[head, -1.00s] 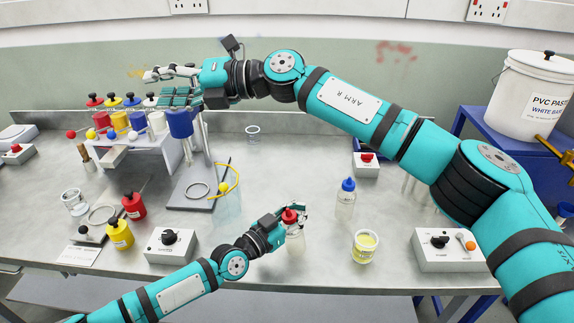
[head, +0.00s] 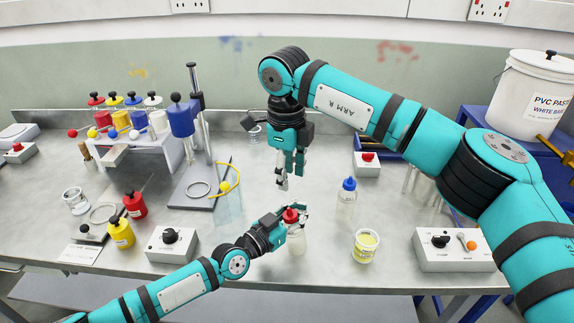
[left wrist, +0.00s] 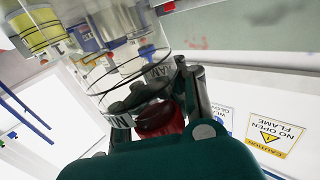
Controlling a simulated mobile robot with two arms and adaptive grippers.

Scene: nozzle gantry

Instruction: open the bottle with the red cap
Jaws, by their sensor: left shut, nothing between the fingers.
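The bottle (head: 296,244) with the red cap (head: 290,215) stands upright near the front of the bench. My left gripper (head: 297,212) is at the cap, shut with nothing held. Its fingers overlap the cap in the head view, so contact is unclear.
A blue-capped bottle (head: 347,205) and a yellow-filled cup (head: 365,245) stand to the right. A clear cylinder (head: 229,210) with a yellow hook stands to the left, near a grey stand (head: 190,196). Control boxes (head: 171,246) sit along the front.

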